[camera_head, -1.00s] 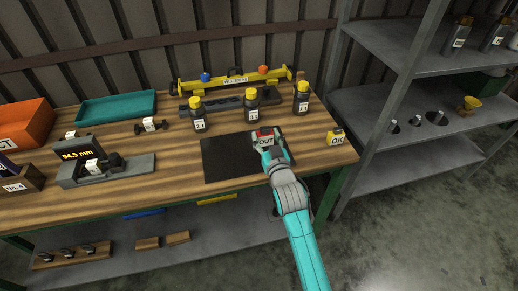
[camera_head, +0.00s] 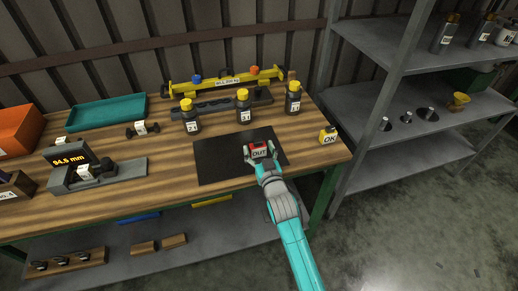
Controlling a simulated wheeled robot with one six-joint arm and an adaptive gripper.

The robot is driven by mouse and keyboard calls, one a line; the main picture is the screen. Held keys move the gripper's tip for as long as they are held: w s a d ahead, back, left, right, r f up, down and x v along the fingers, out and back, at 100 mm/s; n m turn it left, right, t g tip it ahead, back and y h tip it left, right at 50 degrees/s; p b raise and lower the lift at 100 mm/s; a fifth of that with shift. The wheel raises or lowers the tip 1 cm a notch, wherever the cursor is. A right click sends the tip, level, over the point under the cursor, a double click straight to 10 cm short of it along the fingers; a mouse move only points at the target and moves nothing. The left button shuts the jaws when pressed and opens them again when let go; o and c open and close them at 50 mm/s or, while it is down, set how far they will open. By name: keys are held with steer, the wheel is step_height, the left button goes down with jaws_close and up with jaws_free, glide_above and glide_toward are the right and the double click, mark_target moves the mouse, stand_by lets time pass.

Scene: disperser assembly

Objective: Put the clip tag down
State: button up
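The clip tag (camera_head: 260,149) is a small red block with a white label reading OUT. It sits between the fingers of my gripper (camera_head: 261,153), with one finger along each side, and my gripper looks shut on it. Both are over the right part of a black mat (camera_head: 215,163) on the wooden workbench. I cannot tell whether the tag's underside touches the mat. The far part of my gripper and the tag's lower side are hidden.
Three dark bottles with yellow caps (camera_head: 243,107) stand behind the mat. A yellow OK tag (camera_head: 328,136) stands at the bench's right edge. A grey gauge (camera_head: 95,175) reading 94.5 mm is to the left. The mat's left part is clear.

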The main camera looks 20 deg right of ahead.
steer(key=shift+r, duration=0.1)
steer(key=shift+s, duration=0.1)
steer(key=s, duration=1.1)
steer(key=shift+s, duration=0.4)
steer(key=shift+r, duration=0.1)
steer(key=s+f+g, duration=0.1)
steer(key=s+f, duration=0.2)
steer(key=s, duration=0.9)
steer(key=s+f+g, duration=0.1)
steer(key=s+f, duration=0.2)
steer(key=s, duration=0.9)
steer(key=s+r, duration=0.2)
steer(key=s, duration=0.7)
steer(key=s+d+r+g, duration=0.1)
steer(key=s+r, duration=0.2)
steer(key=s, duration=0.5)
steer(key=shift+s+d+r, duration=0.25)
steer(key=shift+s+r, duration=0.1)
